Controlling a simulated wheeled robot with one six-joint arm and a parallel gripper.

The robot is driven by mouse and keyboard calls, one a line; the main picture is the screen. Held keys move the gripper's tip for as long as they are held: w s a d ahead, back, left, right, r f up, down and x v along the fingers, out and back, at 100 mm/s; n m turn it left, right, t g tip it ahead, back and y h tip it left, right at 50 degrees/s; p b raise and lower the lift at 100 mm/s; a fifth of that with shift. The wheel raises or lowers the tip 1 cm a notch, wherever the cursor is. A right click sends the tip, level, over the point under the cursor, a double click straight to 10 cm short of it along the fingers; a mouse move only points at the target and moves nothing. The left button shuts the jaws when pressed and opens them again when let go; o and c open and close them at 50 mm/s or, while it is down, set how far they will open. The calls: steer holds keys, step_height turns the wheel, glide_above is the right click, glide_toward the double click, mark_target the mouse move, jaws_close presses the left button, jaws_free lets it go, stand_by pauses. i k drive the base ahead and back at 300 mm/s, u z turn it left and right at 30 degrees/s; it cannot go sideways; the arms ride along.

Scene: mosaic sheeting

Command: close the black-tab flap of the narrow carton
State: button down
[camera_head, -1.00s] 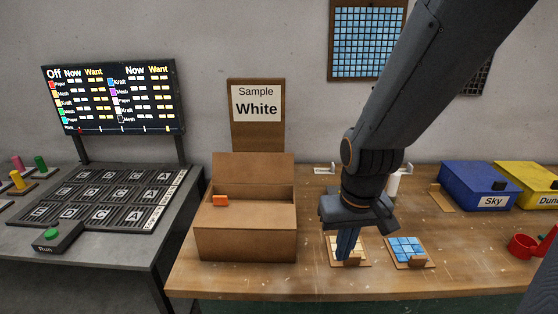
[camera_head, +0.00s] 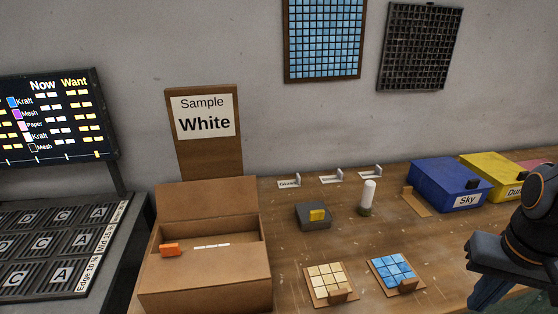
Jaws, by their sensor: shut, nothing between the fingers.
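I cannot make out a narrow carton with a black-tab flap for sure. The cardboard box (camera_head: 205,291) at the lower left is wide, with its back panel standing up and an orange tab (camera_head: 169,250) at its opening. Black tabs show on the blue Sky box (camera_head: 440,184) and on the yellow Dune box (camera_head: 485,168) at the right. My gripper (camera_head: 488,293) is at the lower right edge, pointing down, in front of these boxes and apart from them. Its fingers are together, with nothing seen in them; the tips are partly cut off.
A cream tile sheet (camera_head: 326,278) and a blue tile sheet (camera_head: 393,267) lie at the front of the bench. Behind them are a grey block with a yellow tab (camera_head: 312,216) and a white-topped cylinder (camera_head: 368,194). A White sample board (camera_head: 206,154) stands behind the cardboard box.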

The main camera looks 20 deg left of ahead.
mark_target(179, 201)
steer(key=z, duration=0.05)
steer(key=k, duration=0.4)
steer(key=u, duration=1.15)
steer(key=i, duration=0.5)
steer(key=u, duration=0.05)
